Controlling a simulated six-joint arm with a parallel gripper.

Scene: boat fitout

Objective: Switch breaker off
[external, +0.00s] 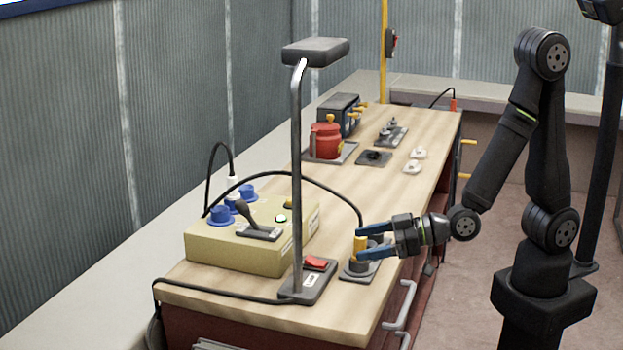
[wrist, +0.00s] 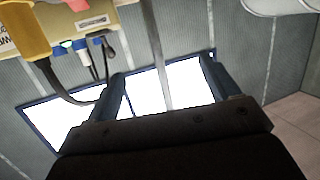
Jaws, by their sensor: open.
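No part is clearly labelled as the breaker. A yellow-orange handle (external: 360,245) stands upright on a dark base plate (external: 352,275) near the bench's front edge. My gripper (external: 359,244) is open, its two blue fingers at the handle in the external view. In the wrist view a large yellow part (wrist: 30,45), likely this handle, lies left of both fingers (wrist: 165,80), not between them. Contact cannot be told. A red rocker switch (external: 316,263) is on the lamp base.
The lamp pole (external: 296,180) rises left of my gripper, with its flat head (external: 316,51) above. A black cable (external: 300,178) arches from the box toward the handle. A red pot-like unit (external: 325,140) and small plates stand farther back. The bench's middle is clear.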

